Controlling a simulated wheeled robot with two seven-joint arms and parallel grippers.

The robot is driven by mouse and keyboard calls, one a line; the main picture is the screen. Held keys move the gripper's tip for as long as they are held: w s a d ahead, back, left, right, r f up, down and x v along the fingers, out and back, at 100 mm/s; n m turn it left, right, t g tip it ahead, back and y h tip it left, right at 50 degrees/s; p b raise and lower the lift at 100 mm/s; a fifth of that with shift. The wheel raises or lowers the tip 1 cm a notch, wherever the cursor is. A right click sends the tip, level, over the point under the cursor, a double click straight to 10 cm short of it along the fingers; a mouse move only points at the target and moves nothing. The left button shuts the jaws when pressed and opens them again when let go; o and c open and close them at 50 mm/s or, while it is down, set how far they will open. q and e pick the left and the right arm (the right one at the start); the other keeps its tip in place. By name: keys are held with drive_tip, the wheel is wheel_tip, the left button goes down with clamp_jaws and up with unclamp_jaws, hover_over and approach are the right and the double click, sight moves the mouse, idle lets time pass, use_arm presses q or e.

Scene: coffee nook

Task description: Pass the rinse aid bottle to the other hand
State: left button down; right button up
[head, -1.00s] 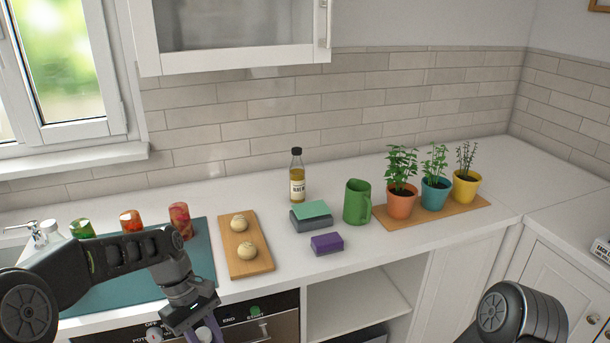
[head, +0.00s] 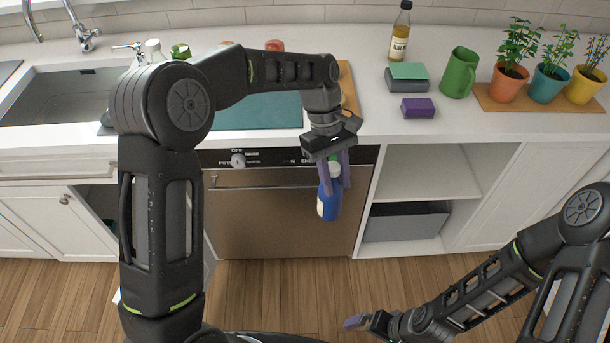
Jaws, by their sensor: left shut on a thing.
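The rinse aid bottle (head: 328,203) is blue with a pale label and green near its top. It hangs roughly upright in front of the dishwasher door, below the counter edge. My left gripper (head: 335,182) points down and is shut on its upper part, with purple fingers on both sides of it. The fingers hide part of the bottle's top. My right gripper (head: 354,322) is low in the view, above the floor, below and apart from the bottle. Its purple fingertips point left, and its opening is not clear.
The dishwasher (head: 270,215) is behind the bottle, with an open shelf (head: 425,172) to its right. The space between my grippers looks clear.

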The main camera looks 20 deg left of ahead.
use_arm(q)
drive_tip(key=w+d+r+m, duration=0.1)
drive_tip(key=w+d, duration=0.1)
drive_tip(key=d, duration=1.1)
drive_tip(key=shift+w+d, duration=0.15)
drive_tip(key=shift+d, duration=0.25)
drive_tip(key=shift+g, duration=0.3)
use_arm(e)
drive_tip(key=shift+c, duration=0.2)
drive_tip(key=shift+d, duration=0.1)
drive_tip(key=shift+c, duration=0.8)
drive_tip(key=shift+s+d+f+m, duration=0.15)
drive_tip(key=shift+d+f+m, duration=0.15)
drive_tip(key=shift+d, duration=0.1)
drive_tip(key=shift+c, duration=1.3)
drive_tip(key=w+r+n+t+y, duration=0.3)
drive_tip(key=w+r+t, duration=0.5)
drive_tip(key=w, duration=0.4)
use_arm(q)
drive_tip(key=shift+r, duration=0.1)
use_arm(e)
drive_tip(key=w+r+n+t+y, duration=0.1)
drive_tip(key=w+r+n+t, duration=0.1)
drive_tip(key=r, duration=0.5)
drive_tip(key=w+r+n+t, duration=0.3)
drive_tip(key=w+r+t, duration=0.1)
drive_tip(key=r, duration=0.3)
drive_tip(key=shift+w+a+r+t+y, duration=0.2)
drive_tip(key=shift+a+t+y, duration=0.2)
drive_tip(key=shift+t, duration=0.3)
